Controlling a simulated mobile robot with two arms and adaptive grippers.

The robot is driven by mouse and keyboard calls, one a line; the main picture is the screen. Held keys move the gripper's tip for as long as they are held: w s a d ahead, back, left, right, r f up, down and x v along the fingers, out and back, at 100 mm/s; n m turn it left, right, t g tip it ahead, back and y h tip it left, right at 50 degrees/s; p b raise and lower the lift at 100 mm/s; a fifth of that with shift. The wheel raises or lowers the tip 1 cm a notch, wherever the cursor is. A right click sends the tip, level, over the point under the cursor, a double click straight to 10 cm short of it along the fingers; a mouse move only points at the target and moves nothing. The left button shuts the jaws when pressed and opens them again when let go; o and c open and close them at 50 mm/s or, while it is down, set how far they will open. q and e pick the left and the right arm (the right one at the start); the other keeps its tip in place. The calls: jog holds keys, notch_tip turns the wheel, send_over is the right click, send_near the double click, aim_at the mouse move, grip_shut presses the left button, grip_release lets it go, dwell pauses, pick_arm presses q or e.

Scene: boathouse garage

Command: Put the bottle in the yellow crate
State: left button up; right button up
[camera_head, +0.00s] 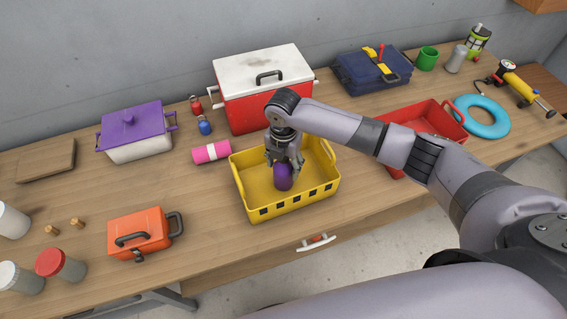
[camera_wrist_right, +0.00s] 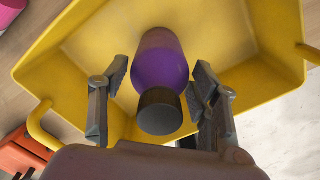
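The purple bottle (camera_head: 283,179) with a dark cap is inside the yellow crate (camera_head: 290,206). In the right wrist view, the bottle (camera_wrist_right: 160,68) has its cap towards me, and the crate's yellow wall (camera_wrist_right: 75,50) surrounds it. I cannot tell whether it fully rests on the crate floor. My right gripper (camera_head: 285,160) is over the crate, at the bottle's top. In the right wrist view, its fingers (camera_wrist_right: 162,82) are spread on either side of the bottle, with a visible gap on each side. My left gripper is not in view.
A red and white cooler (camera_head: 265,95) stands behind the crate. A pink cylinder (camera_head: 211,152) lies to its left and a red crate (camera_head: 428,117) stands to its right. An orange box (camera_head: 138,232) is at the front left. Bare wood lies between the orange box and yellow crate.

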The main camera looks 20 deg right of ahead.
jog(key=shift+o, duration=1.4)
notch_tip(320, 180, up, 12)
grip_shut()
dwell(0.7)
dwell(1.1)
